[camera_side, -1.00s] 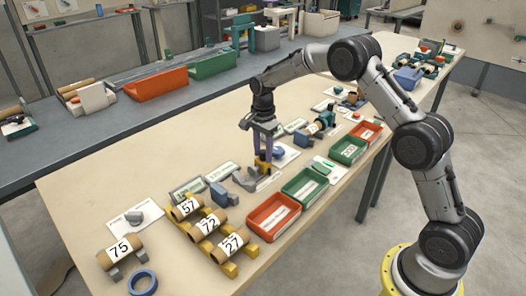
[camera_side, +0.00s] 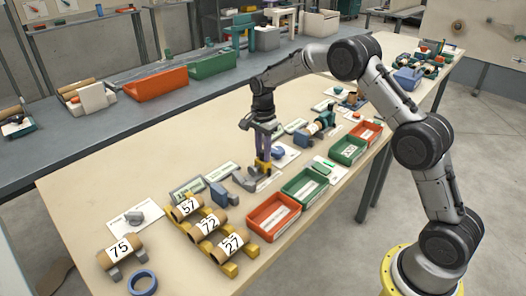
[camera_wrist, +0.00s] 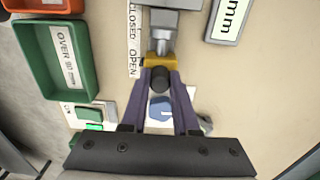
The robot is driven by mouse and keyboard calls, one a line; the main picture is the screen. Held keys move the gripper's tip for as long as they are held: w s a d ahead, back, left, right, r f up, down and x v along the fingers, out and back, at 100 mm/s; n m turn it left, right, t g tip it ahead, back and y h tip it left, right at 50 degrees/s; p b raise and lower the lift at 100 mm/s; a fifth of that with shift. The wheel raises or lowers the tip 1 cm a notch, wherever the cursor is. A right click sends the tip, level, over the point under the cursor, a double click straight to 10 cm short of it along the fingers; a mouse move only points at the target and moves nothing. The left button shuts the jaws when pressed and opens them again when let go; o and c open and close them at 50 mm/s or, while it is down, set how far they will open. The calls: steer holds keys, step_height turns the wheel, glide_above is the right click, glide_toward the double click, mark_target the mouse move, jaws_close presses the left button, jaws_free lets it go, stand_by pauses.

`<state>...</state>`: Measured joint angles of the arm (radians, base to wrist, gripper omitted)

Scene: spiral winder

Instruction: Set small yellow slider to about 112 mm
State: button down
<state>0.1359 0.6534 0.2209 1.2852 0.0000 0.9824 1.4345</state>
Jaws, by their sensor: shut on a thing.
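The small yellow slider (camera_wrist: 160,61) shows in the wrist view at the end of a grey metal vise-like part (camera_wrist: 172,22), with a dark round knob (camera_wrist: 160,79) facing me. My gripper (camera_wrist: 160,75) has its two purple fingers shut on the slider's knob, one on each side. In the side view my gripper (camera_side: 262,160) points down at the yellow slider, low over the table's middle. The fingers partly hide the slider there. A strip marked CLOSED and OPEN (camera_wrist: 134,40) lies beside it in the wrist view. I cannot read a millimetre value.
Green (camera_side: 306,185) and red (camera_side: 273,217) trays stand in front of the slider. Numbered rolls (camera_side: 208,225) on yellow stands are at the lower left. A motor-like device (camera_side: 318,124) stands behind my gripper. The table's left back part is clear.

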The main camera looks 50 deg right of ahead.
mark_target(261, 152)
steer(key=shift+a, duration=0.15)
stand_by(0.4)
steer(key=shift+a, duration=0.3)
steer(key=c, duration=0.7)
jaws_free()
step_height(261, 152, up, 14)
steer(key=shift+f, duration=0.1)
